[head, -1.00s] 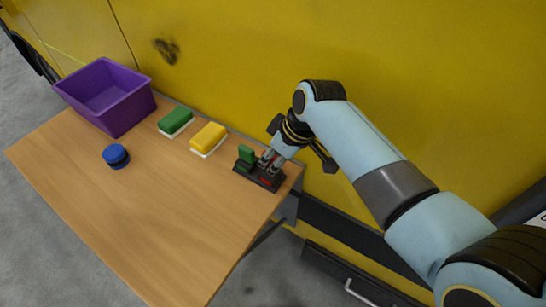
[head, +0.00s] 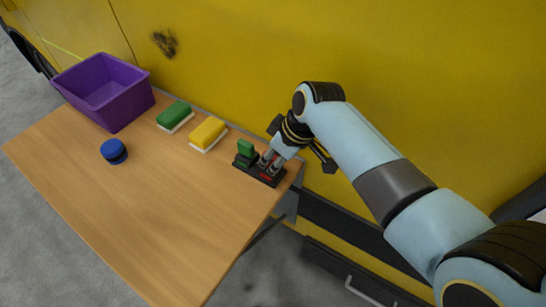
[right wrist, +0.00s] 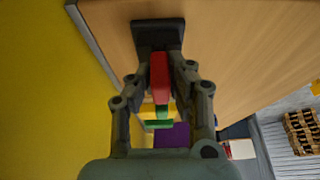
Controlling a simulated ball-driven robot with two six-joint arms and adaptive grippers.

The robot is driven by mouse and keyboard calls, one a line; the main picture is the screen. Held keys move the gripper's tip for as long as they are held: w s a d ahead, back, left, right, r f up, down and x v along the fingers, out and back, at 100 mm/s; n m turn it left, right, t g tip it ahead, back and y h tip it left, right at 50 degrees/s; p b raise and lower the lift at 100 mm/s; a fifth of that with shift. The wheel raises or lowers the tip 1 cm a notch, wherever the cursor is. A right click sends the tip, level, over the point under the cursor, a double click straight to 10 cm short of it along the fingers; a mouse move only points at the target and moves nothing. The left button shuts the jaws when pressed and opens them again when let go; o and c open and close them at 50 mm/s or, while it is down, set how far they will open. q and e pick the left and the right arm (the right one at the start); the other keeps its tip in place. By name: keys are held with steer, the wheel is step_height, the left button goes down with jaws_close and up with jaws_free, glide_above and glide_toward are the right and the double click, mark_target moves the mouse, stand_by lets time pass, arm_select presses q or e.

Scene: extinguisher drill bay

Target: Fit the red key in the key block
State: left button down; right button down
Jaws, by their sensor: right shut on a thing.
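The dark key block (head: 244,166) sits near the right end of the wooden table in the head view, with an upright green key (head: 246,150) at its left part. My right gripper (head: 268,162) points down at the block's right part. In the right wrist view, my right gripper (right wrist: 164,76) is shut on the red key (right wrist: 159,78), with a finger on either side. The dark block (right wrist: 157,34) shows just beyond the key. A small red patch shows low at the block in the head view. I cannot tell how deep the key sits. My left gripper is out of view.
On the table (head: 185,225) are a yellow sponge (head: 208,133), a green sponge (head: 174,115), a blue round object (head: 114,151) and a purple bin (head: 105,92). The table's middle and front are clear.

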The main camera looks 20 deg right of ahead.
steer(key=c, duration=1.2)
jaws_free()
steer(key=shift+o, duration=0.2)
steer(key=v, duration=1.2)
steer(key=s+d+f+m+g+h+b, duration=0.15)
steer(key=s+f+b, duration=0.35)
steer(key=f, duration=0.7)
steer(key=s+d+f+g+b, duration=0.15)
steer(key=s+f+b, duration=0.25)
steer(key=s+f, duration=0.55)
steer(key=s+d+f+m+g+b, duration=0.15)
steer(key=s+f+b, duration=0.25)
steer(key=f, duration=1)
steer(key=s+d+f+m+t+h+b, duration=0.1)
steer(key=s+d+f+m+b, duration=0.1)
steer(key=s+f, duration=0.8)
steer(key=s+d+f+m+t+h+b, duration=0.1)
steer(key=s+d+f+b, duration=0.3)
steer(key=s+f, duration=0.7)
steer(key=shift+s+d+f+m+b, duration=0.3)
steer(key=shift+s+d+m, duration=0.3)
steer(key=shift+s+d, duration=0.6)
